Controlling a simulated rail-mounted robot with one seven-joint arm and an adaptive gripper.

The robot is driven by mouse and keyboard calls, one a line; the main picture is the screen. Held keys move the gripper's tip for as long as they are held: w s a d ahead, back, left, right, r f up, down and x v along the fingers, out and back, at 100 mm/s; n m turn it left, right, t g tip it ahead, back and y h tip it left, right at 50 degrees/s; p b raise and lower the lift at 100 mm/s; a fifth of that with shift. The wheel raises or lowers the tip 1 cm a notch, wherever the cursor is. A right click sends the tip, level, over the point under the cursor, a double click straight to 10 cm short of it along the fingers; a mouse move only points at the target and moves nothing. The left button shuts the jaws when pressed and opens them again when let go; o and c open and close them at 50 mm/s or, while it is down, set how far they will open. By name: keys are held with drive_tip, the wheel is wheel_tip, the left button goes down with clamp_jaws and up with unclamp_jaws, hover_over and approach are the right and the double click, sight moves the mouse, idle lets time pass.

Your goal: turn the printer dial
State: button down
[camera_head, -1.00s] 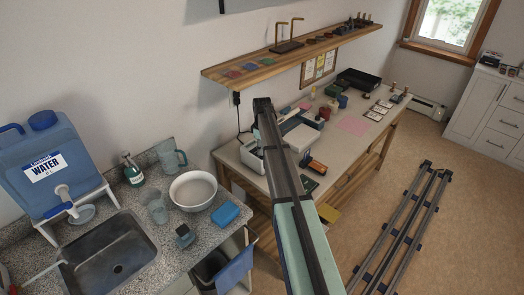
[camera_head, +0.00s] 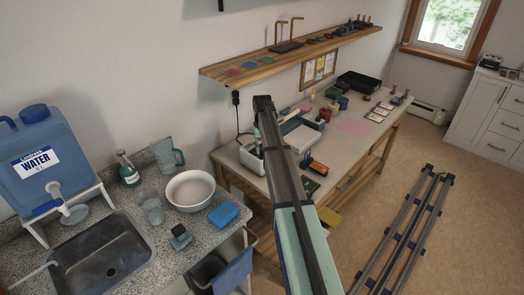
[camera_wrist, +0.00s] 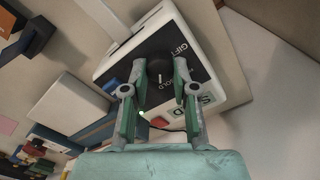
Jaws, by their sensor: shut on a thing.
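The printer (camera_wrist: 206,62) is a white box with a black panel in the wrist view. Its round dark dial (camera_wrist: 158,72) has a small white mark and sits on that panel, near lettering that seems to read "GIFT" and "OLD". My gripper (camera_wrist: 159,80) has one green-padded finger on each side of the dial and is shut on it. A small green light glows near the left finger. In the head view, the white printer (camera_head: 251,160) stands at the near left end of the workbench, partly hidden by my arm. The dial and fingertips are hidden there.
The workbench (camera_head: 229,153) also carries a black tray (camera_head: 358,82), a pink sheet (camera_head: 353,126) and an orange-topped device (camera_head: 314,167). A wooden shelf (camera_head: 220,78) hangs above. A sink counter with a white bowl (camera_head: 190,190) stands at left.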

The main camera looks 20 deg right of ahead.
drive_tip(key=m+b, duration=0.1)
drive_tip(key=m, duration=0.4)
drive_tip(key=shift+d+f+m, duration=0.1)
drive_tip(key=shift+m, duration=0.2)
drive_tip(key=m+b, duration=0.1)
drive_tip(key=m, duration=0.4)
drive_tip(key=shift+s, duration=0.1)
drive_tip(key=shift+m, duration=0.3)
drive_tip(key=c, duration=0.9)
unclamp_jaws()
wheel_tip(320, 180, up, 12)
drive_tip(key=shift+d, duration=0.1)
